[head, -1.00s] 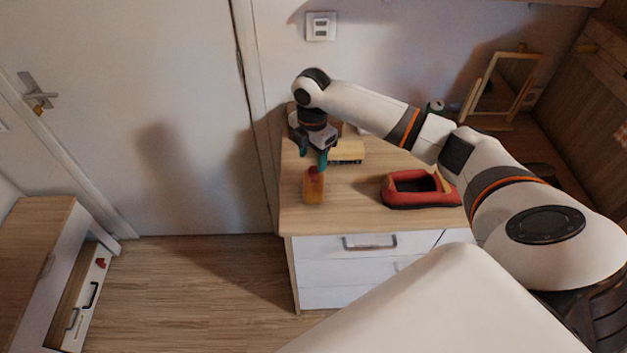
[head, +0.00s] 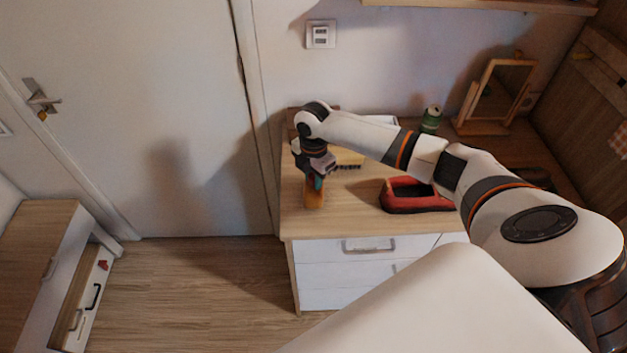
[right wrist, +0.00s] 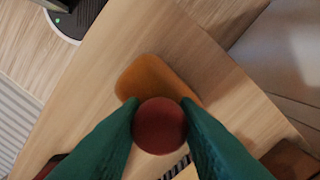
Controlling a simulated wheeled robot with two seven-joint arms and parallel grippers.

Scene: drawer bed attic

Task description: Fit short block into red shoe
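The orange block with a round red knob, likely the short block (head: 314,197), sits near the front left of the dresser top. In the right wrist view its orange body (right wrist: 155,78) shows beyond the red knob (right wrist: 159,126). My right gripper (head: 316,180) is over it, with its green fingers on either side of the knob. No clear gap shows between fingers and knob, but I cannot tell whether they grip it. The red shoe (head: 402,205), with a dark opening on top, lies to the right, partly behind my right arm. My left gripper is out of view.
A pale yellow block-like thing (head: 349,159) lies behind the gripper. A green can (head: 431,119) and a framed mirror (head: 499,92) stand at the back right. Bare dresser top (head: 352,215) lies between the orange block and the shoe.

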